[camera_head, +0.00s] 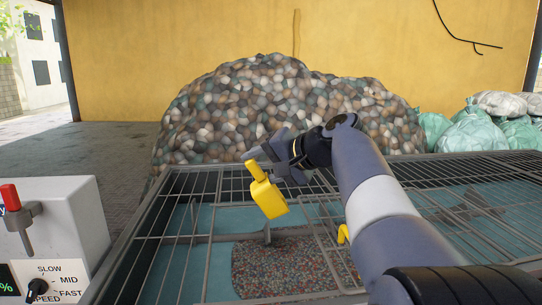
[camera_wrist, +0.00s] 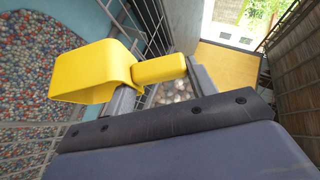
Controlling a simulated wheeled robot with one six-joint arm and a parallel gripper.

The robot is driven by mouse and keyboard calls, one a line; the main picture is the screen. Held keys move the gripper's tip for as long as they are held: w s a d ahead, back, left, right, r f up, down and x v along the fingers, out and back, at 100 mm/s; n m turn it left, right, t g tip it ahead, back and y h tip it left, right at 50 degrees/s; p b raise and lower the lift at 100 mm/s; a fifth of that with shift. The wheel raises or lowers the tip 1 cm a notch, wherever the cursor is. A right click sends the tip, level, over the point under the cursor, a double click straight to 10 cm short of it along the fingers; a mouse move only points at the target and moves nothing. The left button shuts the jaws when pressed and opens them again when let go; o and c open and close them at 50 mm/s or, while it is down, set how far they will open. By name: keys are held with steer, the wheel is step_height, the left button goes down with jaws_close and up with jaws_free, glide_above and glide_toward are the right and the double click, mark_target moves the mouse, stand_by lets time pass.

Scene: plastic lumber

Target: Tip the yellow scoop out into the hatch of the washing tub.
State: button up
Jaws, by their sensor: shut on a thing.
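The yellow scoop (camera_head: 268,197) is held by its handle in my gripper (camera_head: 266,164), which is shut on it. The scoop is tilted and hangs above the wire grille of the washing tub (camera_head: 185,262). In the wrist view the scoop (camera_wrist: 93,75) is at the upper left, with its handle between the fingers of my gripper (camera_wrist: 160,72). What is in the scoop cannot be seen. Below it, a mass of mixed-colour flakes (camera_head: 285,268) shows in the tub's blue water. A framed mesh panel lies right of centre; whether the hatch there is open is unclear.
A small yellow part (camera_head: 343,234) sits on the grille, partly behind my arm. A control box (camera_head: 58,230) with a red lever and a speed knob stands at the left. A large heap of flakes (camera_head: 285,105) and green bags (camera_head: 475,133) are beyond the tub.

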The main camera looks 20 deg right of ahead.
mark_target(245, 162)
steer(key=a+h+p, duration=0.1)
steer(key=a+n+p, duration=0.1)
steer(key=a+r+g+h+p, duration=0.1)
steer(key=shift+w+r+h+p, duration=0.1)
steer(key=shift+w+h+p, duration=0.15)
steer(key=shift+h+p, duration=0.1)
steer(key=shift+a+f+n+g+h+p, duration=0.2)
steer(key=shift+a+n+g+h+p, duration=0.1)
steer(key=shift+n+h+p, duration=0.35)
steer(key=shift+a+f+h, duration=0.1)
steer(key=shift+f+h, duration=0.2)
steer(key=shift+w+a+f+n+g+h, duration=0.15)
steer(key=shift+a+n+g+h, duration=0.15)
steer(key=shift+h, duration=0.45)
steer(key=shift+a+f+n+g+h, duration=0.1)
steer(key=shift+a+n+h, duration=0.25)
steer(key=shift+h, duration=0.45)
steer(key=shift+w+a+f+n+g+h, duration=0.1)
steer(key=shift+a+f+n+g+h, duration=0.1)
steer(key=shift+n+h, duration=0.4)
steer(key=shift+h, duration=0.25)
steer(key=w+d+f+n+y+b, duration=0.1)
steer(key=w+f+b, duration=0.1)
steer(key=f, duration=1.3)
steer(key=w+d+f+n+y+b, duration=0.1)
steer(key=w+f, duration=0.4)
steer(key=f, duration=1.1)
steer(key=shift+w+d+f+b, duration=0.2)
steer(key=shift+d+b, duration=0.2)
steer(key=shift+b, duration=0.45)
